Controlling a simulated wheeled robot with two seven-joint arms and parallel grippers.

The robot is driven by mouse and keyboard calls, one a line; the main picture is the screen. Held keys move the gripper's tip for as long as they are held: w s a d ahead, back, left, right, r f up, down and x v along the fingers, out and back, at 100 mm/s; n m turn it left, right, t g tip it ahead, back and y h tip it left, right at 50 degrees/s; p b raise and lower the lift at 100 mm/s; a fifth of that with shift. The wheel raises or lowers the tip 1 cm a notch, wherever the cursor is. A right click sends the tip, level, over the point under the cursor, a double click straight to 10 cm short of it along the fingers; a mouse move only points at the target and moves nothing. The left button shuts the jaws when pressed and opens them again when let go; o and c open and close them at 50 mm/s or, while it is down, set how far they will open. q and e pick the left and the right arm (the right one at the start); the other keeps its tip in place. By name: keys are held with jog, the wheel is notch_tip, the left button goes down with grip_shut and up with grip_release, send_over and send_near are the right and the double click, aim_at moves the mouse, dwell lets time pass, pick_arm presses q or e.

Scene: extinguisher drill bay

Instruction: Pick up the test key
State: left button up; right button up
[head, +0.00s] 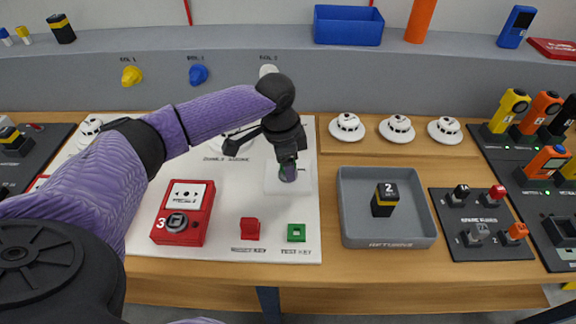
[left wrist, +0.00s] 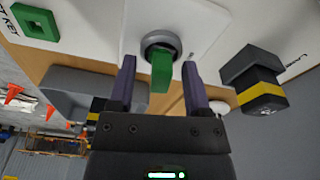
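The test key (left wrist: 161,72) is a green tab standing in a round grey lock (left wrist: 160,42) on a white plate in the left wrist view. My left gripper (left wrist: 157,78) has its two fingers on either side of the key, with a visible gap on both sides. In the head view my left gripper (head: 288,163) points down over the white plate (head: 273,186), and largely hides the key. The green square holder (head: 296,233) labelled for the test key is empty at the board's front right; it also shows in the left wrist view (left wrist: 36,21). My right gripper is not in view.
A red call point (head: 183,213) marked 3 and a red block (head: 250,229) are on the white board. A grey tray (head: 388,242) holds a black and yellow block (head: 384,200). A black and yellow block (left wrist: 254,78) stands near the lock.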

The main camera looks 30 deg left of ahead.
pick_arm(q)
grip_shut()
